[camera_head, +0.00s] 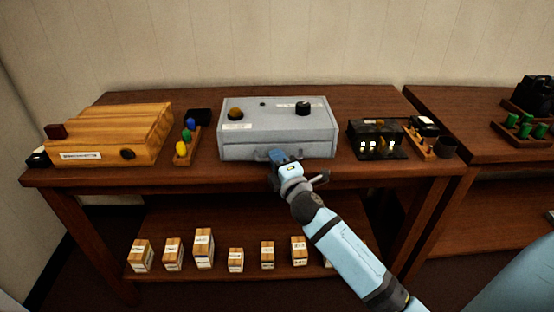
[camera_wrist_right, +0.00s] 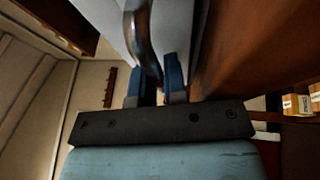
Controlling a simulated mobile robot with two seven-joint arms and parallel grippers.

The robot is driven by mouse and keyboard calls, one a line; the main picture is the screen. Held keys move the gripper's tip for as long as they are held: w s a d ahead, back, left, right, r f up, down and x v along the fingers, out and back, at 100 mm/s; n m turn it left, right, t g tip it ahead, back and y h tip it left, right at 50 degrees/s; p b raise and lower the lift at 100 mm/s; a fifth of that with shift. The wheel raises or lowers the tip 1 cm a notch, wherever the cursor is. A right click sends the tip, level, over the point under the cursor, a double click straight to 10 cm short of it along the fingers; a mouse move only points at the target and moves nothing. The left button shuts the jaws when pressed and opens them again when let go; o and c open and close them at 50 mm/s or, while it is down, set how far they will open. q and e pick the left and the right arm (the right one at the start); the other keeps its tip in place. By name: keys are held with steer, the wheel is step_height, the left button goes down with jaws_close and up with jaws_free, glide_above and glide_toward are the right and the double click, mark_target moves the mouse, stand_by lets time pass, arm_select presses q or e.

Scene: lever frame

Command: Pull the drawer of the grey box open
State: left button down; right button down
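The grey box (camera_head: 278,121) stands on the brown table, in the middle of the head view. Its drawer front is low on the near side and looks flush with the box. My right gripper (camera_head: 284,156) is at the handle on that front and covers part of it. In the right wrist view, the dark curved handle (camera_wrist_right: 143,40) runs down between the blue fingers (camera_wrist_right: 159,82). The fingers are close together, and the handle fills the gap between their tips. My left gripper is in neither view.
A wooden box (camera_head: 112,133) stands on the left, beside a holder with coloured knobs (camera_head: 187,140). A black box with lit windows (camera_head: 377,140) stands on the right. Several small labelled blocks (camera_head: 203,247) stand on the lower shelf. The space before the drawer looks clear except for my arm.

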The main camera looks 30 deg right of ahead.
steer(key=s+a, duration=0.5)
steer(key=s, duration=0.3)
steer(key=shift+s, duration=0.15)
steer(key=c, duration=1.5)
jaws_free()
steer(key=shift+o, duration=0.2)
